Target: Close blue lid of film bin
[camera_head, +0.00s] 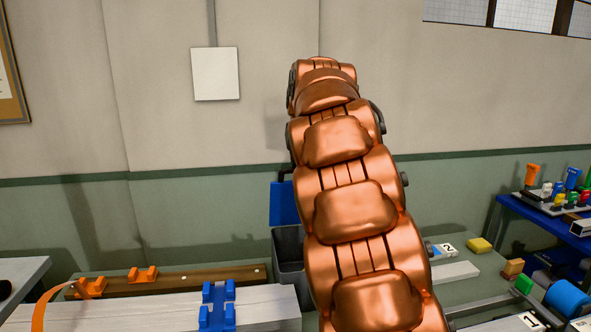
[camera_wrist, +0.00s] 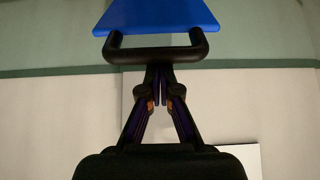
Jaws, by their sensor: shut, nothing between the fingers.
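The blue lid (camera_head: 284,206) of the grey film bin (camera_head: 289,246) stands raised, roughly upright, in the head view. Its dark handle (camera_head: 284,175) is at the top edge. My copper arm hides the right part of the lid and bin. In the wrist view, the blue lid (camera_wrist: 156,16) is at the top with its black handle (camera_wrist: 156,54) below it. My gripper (camera_wrist: 160,72) is shut and empty, its fingertips at the middle of the handle bar. I cannot tell whether they touch it. My gripper is hidden behind my arm in the head view.
A bench with a pale profile (camera_head: 150,311), orange clamps (camera_head: 143,274) and a blue clamp (camera_head: 217,306) lies left of the bin. A yellow block (camera_head: 479,245) and a blue spool (camera_head: 567,299) are at the right. The wall stands behind the bin.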

